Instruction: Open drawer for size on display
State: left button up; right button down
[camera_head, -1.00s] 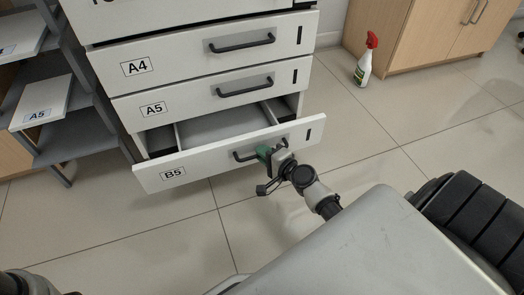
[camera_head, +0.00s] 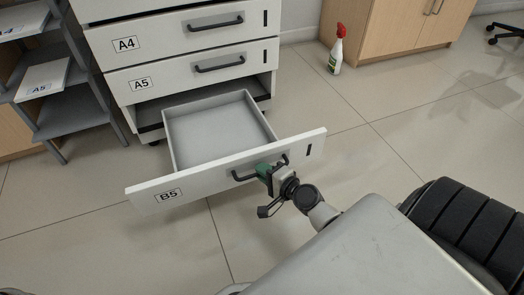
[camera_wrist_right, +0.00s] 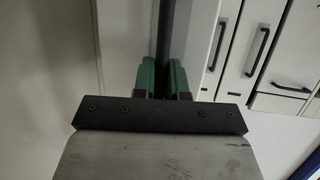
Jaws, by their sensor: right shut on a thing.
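The B5 drawer (camera_head: 222,180) is pulled far out of the white cabinet, and its grey inside (camera_head: 215,128) shows empty. My right gripper (camera_head: 267,171) is shut on the black bar handle (camera_head: 240,178) of this drawer. In the right wrist view the handle (camera_wrist_right: 163,40) runs between the green fingertips (camera_wrist_right: 162,78). The A4 drawer (camera_head: 185,37) and the A5 drawer (camera_head: 195,72) above are closed. My left gripper is not in view.
A grey shelf rack (camera_head: 48,125) stands left of the cabinet. A spray bottle (camera_head: 335,55) with a red top stands on the floor by a wooden cupboard (camera_head: 385,30). The tiled floor (camera_head: 365,140) right of the drawer is clear.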

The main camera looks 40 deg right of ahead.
dwell(0.3)
jog(key=c, duration=1.2)
grip_release()
jog(key=shift+s, duration=0.1)
jog(key=b+v, duration=0.1)
jog(key=v, duration=0.9)
jog(key=shift+s, duration=0.35)
jog(key=shift+d+r, duration=0.1)
